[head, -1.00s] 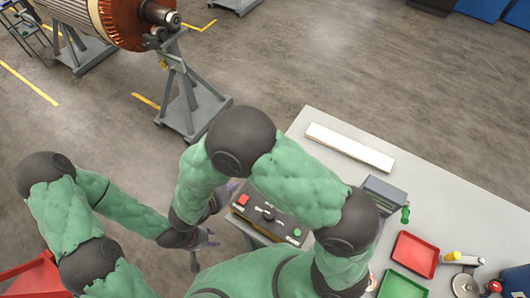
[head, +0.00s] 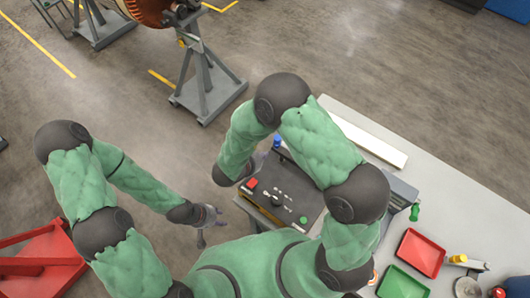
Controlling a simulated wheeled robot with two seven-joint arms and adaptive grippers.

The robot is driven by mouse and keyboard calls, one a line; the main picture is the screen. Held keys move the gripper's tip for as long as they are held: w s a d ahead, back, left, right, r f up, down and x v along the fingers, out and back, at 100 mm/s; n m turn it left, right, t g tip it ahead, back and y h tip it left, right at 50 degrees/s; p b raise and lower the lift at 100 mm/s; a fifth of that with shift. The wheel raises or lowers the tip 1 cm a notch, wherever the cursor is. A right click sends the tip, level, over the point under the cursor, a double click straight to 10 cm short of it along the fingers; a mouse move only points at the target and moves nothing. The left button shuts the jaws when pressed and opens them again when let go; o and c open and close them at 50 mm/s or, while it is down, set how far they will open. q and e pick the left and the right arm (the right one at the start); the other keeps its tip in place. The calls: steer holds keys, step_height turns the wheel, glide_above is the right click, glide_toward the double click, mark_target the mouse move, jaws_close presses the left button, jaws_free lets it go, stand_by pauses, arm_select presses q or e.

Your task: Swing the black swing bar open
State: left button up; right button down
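I cannot make out a black swing bar for certain in the head view. The orange-brown rotor (head: 150,8) is cut off by the top edge, and its grey stand (head: 207,88) stands on the floor at upper left. My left gripper (head: 212,222) is at lower centre-left, empty, with its fingers spread apart, left of the control box. My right arm reaches up and bends back down left; its gripper is hidden or too unclear to see. The dark control box (head: 283,200) with red and green buttons and a black knob lies partly behind that arm.
A grey table (head: 455,205) fills the right, holding a white bar (head: 362,138), a red tray (head: 421,252) and a green tray (head: 402,284). A blue-topped piece (head: 277,142) shows beside the box. A red frame (head: 42,262) is at lower left. Floor at upper centre is clear.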

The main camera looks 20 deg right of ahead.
steer(key=shift+w+d, duration=0.45)
steer(key=shift+d, duration=0.1)
steer(key=shift+w+d+r+m+p, duration=0.1)
steer(key=shift+w+d+m+p, duration=0.2)
steer(key=shift+w+d, duration=0.15)
steer(key=w+d+m+g+p, duration=0.1)
steer(key=w+d+m+g, duration=0.1)
steer(key=d, duration=0.4)
steer(key=w+d+m+g+h+p, duration=0.1)
steer(key=w+d+m+g, duration=0.1)
steer(key=d+m+g, duration=0.2)
steer(key=w+d+m+g+p, duration=0.1)
steer(key=w+d+m+g, duration=0.2)
steer(key=d, duration=0.6)
steer(key=shift+m, duration=0.9)
